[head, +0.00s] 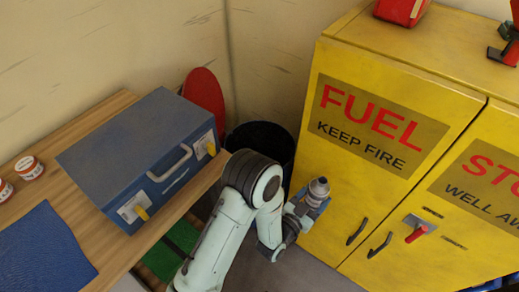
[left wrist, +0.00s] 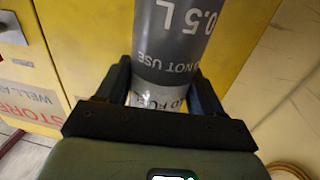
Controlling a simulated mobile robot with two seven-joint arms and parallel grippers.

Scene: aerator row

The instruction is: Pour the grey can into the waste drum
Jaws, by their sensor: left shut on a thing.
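The grey can (head: 319,187) is in my left gripper (head: 306,204), in front of the yellow cabinet. In the left wrist view the grey can (left wrist: 176,45) stands between the two fingers of my left gripper (left wrist: 165,88), which are shut on it. Its side reads "0.5 L" and "DO NOT USE". A black drum (head: 262,134), which looks like the waste drum, stands in the corner behind my left arm. Its rim shows, but my arm hides much of its front. The can is apart from it, nearer and to the right. My right gripper is not in view.
A yellow fuel cabinet (head: 325,150) stands close on the right of the drum. A blue toolbox (head: 115,150) sits on the wooden bench (head: 40,155) to the left. A red round thing (head: 205,95) is behind the toolbox, beside the drum.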

